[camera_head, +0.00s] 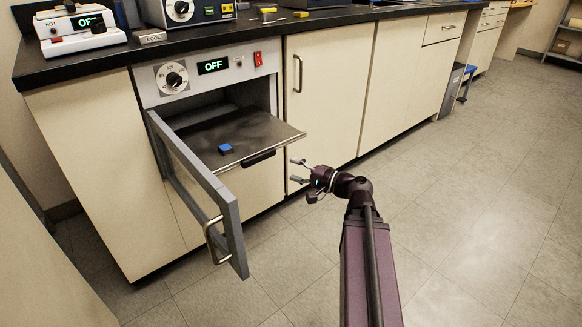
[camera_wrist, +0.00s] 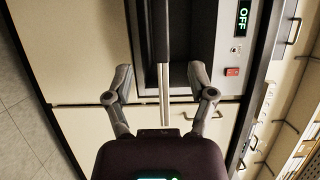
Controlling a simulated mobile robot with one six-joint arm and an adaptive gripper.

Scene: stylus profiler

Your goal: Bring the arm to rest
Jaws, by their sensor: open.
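My gripper (camera_head: 294,170) is open and empty, at the end of my dark purple arm. In the head view it is to the right of the pulled-out oven shelf (camera_head: 262,131) and its dark handle (camera_head: 258,158), in front of the cabinet fronts. In the wrist view the fingers (camera_wrist: 161,75) are spread apart, with the thin shelf edge (camera_wrist: 164,50) showing between them, farther off. I see no contact. A small blue block (camera_head: 225,148) lies on the shelf.
The oven door (camera_head: 205,190) hangs open toward the front left, its handle (camera_head: 216,240) sticking out. The oven display (camera_head: 212,66) reads OFF. A cabinet handle (camera_head: 298,74) is above my gripper. Instruments stand on the black counter (camera_head: 225,30). The floor (camera_head: 480,215) at right is clear.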

